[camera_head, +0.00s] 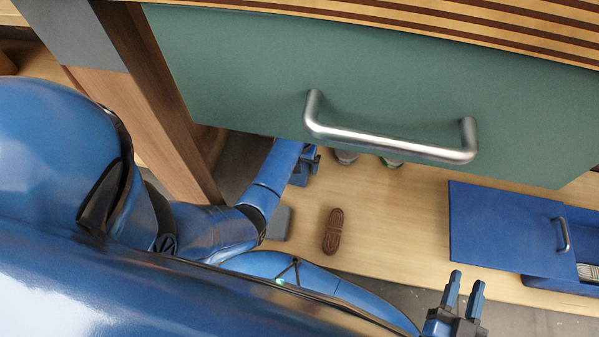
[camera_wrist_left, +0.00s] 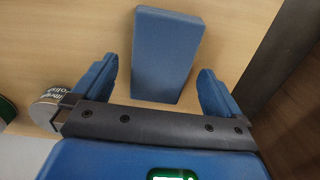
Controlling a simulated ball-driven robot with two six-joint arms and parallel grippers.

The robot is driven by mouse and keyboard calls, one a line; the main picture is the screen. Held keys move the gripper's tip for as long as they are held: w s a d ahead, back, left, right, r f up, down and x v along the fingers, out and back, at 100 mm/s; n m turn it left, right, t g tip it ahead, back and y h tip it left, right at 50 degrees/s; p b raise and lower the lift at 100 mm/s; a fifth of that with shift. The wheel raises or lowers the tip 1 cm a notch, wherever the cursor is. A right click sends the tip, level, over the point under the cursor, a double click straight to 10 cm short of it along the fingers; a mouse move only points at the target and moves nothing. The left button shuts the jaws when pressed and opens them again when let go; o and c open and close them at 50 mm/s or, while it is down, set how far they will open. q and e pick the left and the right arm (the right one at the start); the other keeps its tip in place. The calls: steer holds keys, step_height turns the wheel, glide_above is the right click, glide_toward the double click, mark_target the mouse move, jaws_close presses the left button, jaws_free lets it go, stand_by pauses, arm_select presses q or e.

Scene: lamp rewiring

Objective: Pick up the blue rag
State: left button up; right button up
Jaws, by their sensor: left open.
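The blue rag shows in the left wrist view as a flat, block-like, dull blue piece (camera_wrist_left: 163,55) lying on the light wood surface. In the head view a grey-blue piece (camera_head: 281,223), partly covered by my left arm, seems to be the same rag. My left gripper (camera_wrist_left: 157,72) is open, with one finger on each side of the rag's near part and visible gaps between. Whether the fingers are down at its height I cannot tell. In the head view the left gripper (camera_head: 306,165) is partly hidden under the green drawer. My right gripper (camera_head: 466,282) is open and empty at the lower right.
A green drawer front with a metal handle (camera_head: 390,143) overhangs the surface. A lettered tin (camera_wrist_left: 45,110) stands close beside the left gripper. A brown object (camera_head: 333,231) lies right of the rag. A blue box (camera_head: 505,228) is at the right. A wooden post (camera_head: 170,110) stands left.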

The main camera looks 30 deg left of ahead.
arm_select(q)
steer(key=shift+f, duration=0.15)
steer(key=c, duration=1.1)
steer(key=shift+r+p, duration=0.7)
steer(key=shift+r, duration=0.2)
step_height(320, 180, up, 19)
steer(key=p, duration=1.2)
steer(key=shift+r+p, duration=0.2)
steer(key=shift+p, duration=0.1)
arm_select(e)
step_height(320, 180, up, 12)
steer(key=shift+s, duration=0.25)
